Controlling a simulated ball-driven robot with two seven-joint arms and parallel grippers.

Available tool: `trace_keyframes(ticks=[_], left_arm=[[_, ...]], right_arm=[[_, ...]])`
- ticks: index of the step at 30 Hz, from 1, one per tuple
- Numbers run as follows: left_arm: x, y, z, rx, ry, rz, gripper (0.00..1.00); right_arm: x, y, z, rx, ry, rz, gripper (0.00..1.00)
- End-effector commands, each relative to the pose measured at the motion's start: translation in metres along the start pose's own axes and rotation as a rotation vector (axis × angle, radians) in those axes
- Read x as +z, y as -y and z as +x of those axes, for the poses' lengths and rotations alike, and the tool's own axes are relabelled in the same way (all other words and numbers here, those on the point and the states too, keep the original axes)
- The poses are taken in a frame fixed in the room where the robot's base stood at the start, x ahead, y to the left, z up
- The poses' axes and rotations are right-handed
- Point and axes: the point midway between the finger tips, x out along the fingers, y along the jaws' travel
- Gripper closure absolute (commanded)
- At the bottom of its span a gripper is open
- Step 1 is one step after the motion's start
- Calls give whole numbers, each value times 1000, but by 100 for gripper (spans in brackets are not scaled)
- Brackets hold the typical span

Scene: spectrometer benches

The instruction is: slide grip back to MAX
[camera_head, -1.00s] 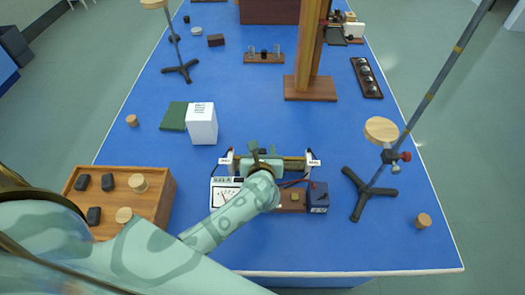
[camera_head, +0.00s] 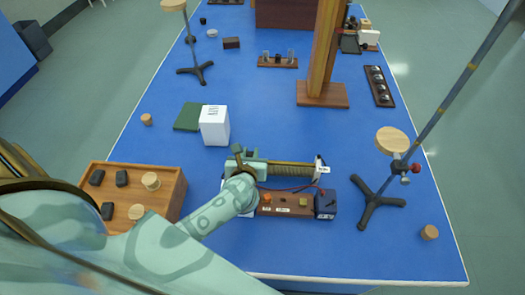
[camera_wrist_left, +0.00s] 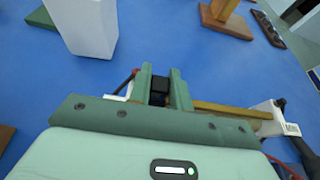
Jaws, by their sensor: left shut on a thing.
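The slide grip (camera_wrist_left: 159,88) is a small dark block between the green fingers of my left gripper (camera_wrist_left: 162,92), which is shut on it. In the head view my left gripper (camera_head: 246,160) is at the left part of the rheostat and hides the slide grip there. The rheostat's ribbed coil (camera_head: 290,170) lies bare to the right of the gripper. Its right end support (camera_head: 320,169) carries a small white label, too small to read surely. The rheostat's left end is mostly hidden behind my gripper and arm. My right gripper is not in view.
A wooden board with a dark blue box (camera_head: 326,204) and red wire sits in front of the rheostat. A white block (camera_head: 214,126) stands behind it to the left. A tripod stand (camera_head: 376,203) is at right, a wooden tray (camera_head: 178,190) at left.

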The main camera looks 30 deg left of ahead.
Motion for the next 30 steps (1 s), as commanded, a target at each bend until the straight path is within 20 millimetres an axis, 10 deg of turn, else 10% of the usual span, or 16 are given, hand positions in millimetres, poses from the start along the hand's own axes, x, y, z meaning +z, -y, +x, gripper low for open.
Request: trace_keyframes(ticks=[8,9,11,22,30], left_arm=[[-1,-6,2,11,-2,1,100],[-1,-7,2,11,-2,1,72],[-1,-6,2,11,-2,1,58],[-1,-4,-6,6,-2,-1,58],[0,-5,-67,7,-4,-3,58]], right_arm=[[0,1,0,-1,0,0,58],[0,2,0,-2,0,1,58],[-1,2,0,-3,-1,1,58],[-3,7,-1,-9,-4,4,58],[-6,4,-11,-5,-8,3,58]])
